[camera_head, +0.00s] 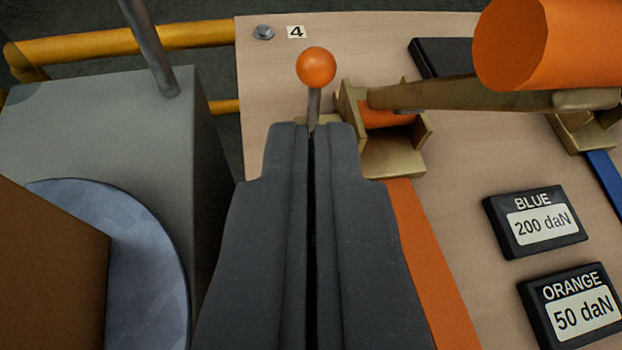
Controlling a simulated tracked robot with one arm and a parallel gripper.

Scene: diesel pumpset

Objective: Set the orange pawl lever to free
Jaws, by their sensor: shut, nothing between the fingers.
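The orange pawl lever (316,68) shows as an orange ball on a thin grey stem, standing up from the tan board just beyond my fingertips. My gripper (312,128) is shut and empty. Its tips overlap the lower stem in the picture, and I cannot tell whether they touch it. The lever's base is hidden behind the fingers. Right of the lever is a brass ratchet bracket (391,160) with an orange strap (432,265) running down from it. A brass handle arm (440,94) with a large orange grip (545,45) reaches right from the bracket.
Labels "BLUE 200 daN" (535,222) and "ORANGE 50 daN" (574,308) lie on the board at right. A blue strap (606,182) is at the right edge. A grey block (100,135) with an upright rod (150,50) stands close at left, before a yellow rail (120,42).

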